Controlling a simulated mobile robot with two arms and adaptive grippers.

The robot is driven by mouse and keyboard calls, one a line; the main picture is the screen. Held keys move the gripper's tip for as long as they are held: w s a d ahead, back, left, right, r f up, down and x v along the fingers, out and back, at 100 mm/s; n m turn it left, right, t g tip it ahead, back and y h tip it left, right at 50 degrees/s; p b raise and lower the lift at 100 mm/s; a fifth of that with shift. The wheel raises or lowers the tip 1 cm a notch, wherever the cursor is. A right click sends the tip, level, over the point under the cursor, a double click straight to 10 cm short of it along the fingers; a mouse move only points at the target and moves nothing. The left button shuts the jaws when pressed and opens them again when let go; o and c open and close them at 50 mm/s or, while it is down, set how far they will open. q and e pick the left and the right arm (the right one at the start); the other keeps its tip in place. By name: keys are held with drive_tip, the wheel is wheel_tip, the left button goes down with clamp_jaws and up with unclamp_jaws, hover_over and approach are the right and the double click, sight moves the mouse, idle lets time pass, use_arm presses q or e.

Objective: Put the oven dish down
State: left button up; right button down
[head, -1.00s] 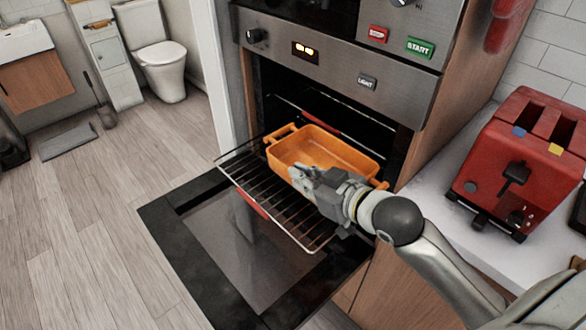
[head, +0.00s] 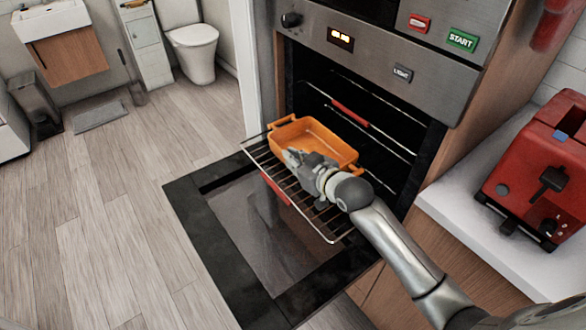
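The orange oven dish (head: 318,134) is on the pulled-out wire rack (head: 322,222) at the mouth of the open oven. It looks level and empty, with a handle at each end. My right gripper (head: 290,158) is at the near long side of the dish, close to or touching its wall. Its fingers are small and partly merge with the dish edge, so I cannot tell whether they grip it. My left gripper is not in view.
The oven door (head: 262,240) is folded down below the rack. A red toaster (head: 540,170) stands on the white counter (head: 470,220) at the right. The rack is bare to the right of and in front of the dish. Open wooden floor (head: 110,220) lies to the left.

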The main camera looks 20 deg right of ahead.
drive_tip(key=f, duration=0.3)
drive_tip(key=shift+w+f, duration=0.1)
drive_tip(key=shift+w, duration=0.1)
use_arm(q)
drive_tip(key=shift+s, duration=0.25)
use_arm(e)
drive_tip(key=shift+a+f, duration=0.1)
drive_tip(key=c, duration=2)
unclamp_jaws()
drive_tip(key=shift+f, duration=0.2)
drive_tip(key=o, duration=0.4)
drive_tip(key=shift+s, duration=0.1)
drive_tip(key=shift+c, duration=0.2)
drive_tip(key=shift+r, duration=0.2)
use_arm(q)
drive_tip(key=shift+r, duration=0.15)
use_arm(e)
drive_tip(key=v, duration=1.2)
drive_tip(key=shift+f, duration=0.1)
